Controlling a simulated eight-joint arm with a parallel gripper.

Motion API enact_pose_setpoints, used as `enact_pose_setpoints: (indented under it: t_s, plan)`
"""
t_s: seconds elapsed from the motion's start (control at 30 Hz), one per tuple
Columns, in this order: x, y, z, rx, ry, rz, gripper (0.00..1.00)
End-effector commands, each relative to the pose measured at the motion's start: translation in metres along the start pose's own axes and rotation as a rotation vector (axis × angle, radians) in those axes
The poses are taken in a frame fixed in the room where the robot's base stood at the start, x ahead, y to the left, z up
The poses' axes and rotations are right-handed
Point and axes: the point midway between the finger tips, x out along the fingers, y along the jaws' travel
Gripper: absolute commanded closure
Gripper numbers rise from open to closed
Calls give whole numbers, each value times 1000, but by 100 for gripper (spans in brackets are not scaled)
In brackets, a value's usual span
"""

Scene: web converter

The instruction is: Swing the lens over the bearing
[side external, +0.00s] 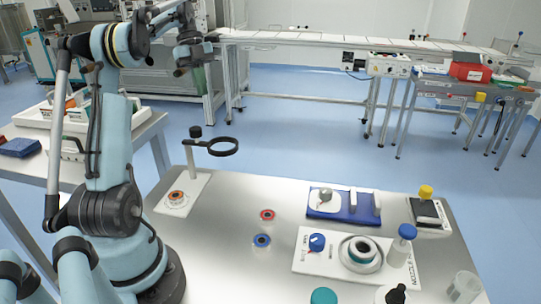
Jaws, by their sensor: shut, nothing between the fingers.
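The lens (224,147) is a black-rimmed ring on a short dark arm, held out level from a slim upright post. The post (189,160) rises from the back of a white base plate (197,184) at the table's left. The bearing (177,196), an orange-brown ring, sits at the front of that plate. The lens hangs to the right of the plate and back from the bearing, not above it. My gripper (198,62) is raised at the upper left, well above and away from the lens. It is shut and touches neither lens nor post; its fingertips are small and unclear.
Red (267,215) and blue-ringed (262,241) small parts lie mid-table. A blue fixture (335,212) and a white plate with a round nozzle part (362,250) stand to the right. Bottles (401,245) line the right side. Bare metal surrounds the two rings.

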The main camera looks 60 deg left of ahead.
Motion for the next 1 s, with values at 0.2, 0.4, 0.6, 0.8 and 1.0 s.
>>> enact_pose_setpoints:
  t_s: [0.2,0.4,0.6,0.8,1.0]
  plan:
    - [25,0,-1,0,-2,0,100]
    - [54,0,-1,0,-2,0,100]
    - [85,-1,-1,-1,-2,1,100]
    - [102,0,-19,0,-2,1,100]
    - [108,-1,-35,-1,-3,-1,100]
